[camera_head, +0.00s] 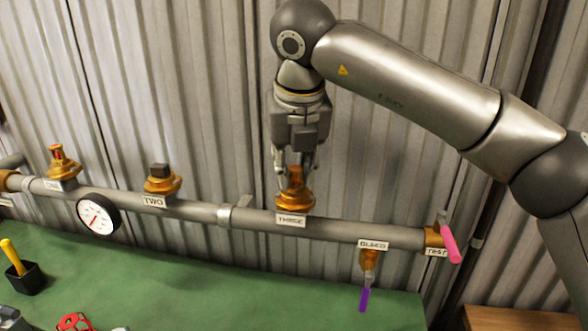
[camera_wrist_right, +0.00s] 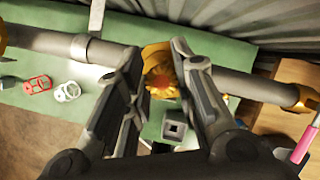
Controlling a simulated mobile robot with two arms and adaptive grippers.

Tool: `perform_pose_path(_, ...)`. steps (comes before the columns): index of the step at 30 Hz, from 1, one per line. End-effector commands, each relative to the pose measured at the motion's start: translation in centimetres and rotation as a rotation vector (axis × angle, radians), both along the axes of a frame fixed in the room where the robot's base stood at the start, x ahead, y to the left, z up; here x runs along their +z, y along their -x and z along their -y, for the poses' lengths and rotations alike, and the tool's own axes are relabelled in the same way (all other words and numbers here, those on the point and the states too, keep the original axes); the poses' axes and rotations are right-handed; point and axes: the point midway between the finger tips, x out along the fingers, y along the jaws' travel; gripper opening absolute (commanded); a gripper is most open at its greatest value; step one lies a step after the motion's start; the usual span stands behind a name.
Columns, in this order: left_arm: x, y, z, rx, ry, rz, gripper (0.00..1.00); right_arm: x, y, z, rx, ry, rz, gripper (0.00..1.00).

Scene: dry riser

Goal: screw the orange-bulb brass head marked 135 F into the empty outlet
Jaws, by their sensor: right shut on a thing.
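My right gripper (camera_head: 294,165) points down over the outlet labelled THREE (camera_head: 291,220) on the grey pipe. It is shut on a brass head (camera_head: 294,201), which sits at the top of that outlet. In the right wrist view the brass head (camera_wrist_right: 160,70), with an orange-red centre, shows between the fingertips of the right gripper (camera_wrist_right: 160,84). I cannot read any marking on it, nor tell how far it is seated in the outlet. My left gripper is not in view.
Outlet ONE holds a brass head with a red bulb (camera_head: 58,158); outlet TWO carries a dark square-topped plug (camera_head: 160,172). A dial gauge (camera_head: 98,215), a purple-handled valve (camera_head: 366,284) and a pink-handled valve (camera_head: 449,240) are on the pipe.

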Motion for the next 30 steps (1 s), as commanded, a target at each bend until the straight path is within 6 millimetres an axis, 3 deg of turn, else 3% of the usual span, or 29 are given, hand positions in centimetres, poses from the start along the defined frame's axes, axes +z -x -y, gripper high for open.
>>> perform_pose_path(5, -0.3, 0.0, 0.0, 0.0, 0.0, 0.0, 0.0, 0.0, -0.1, 0.1, -0.046, 0.002, 0.005, 0.0)
perform_pose_path(15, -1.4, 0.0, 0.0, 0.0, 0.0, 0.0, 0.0, 0.1, -0.2, 0.1, -0.458, 0.002, 0.006, 0.0)
perform_pose_path(26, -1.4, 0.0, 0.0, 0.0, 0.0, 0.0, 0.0, 0.1, -0.2, 0.2, -0.507, -0.001, 0.005, 0.0)
perform_pose_path(30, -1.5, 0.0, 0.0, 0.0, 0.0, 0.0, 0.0, 0.1, -0.2, 0.1, -0.611, 0.001, 0.006, 0.0)
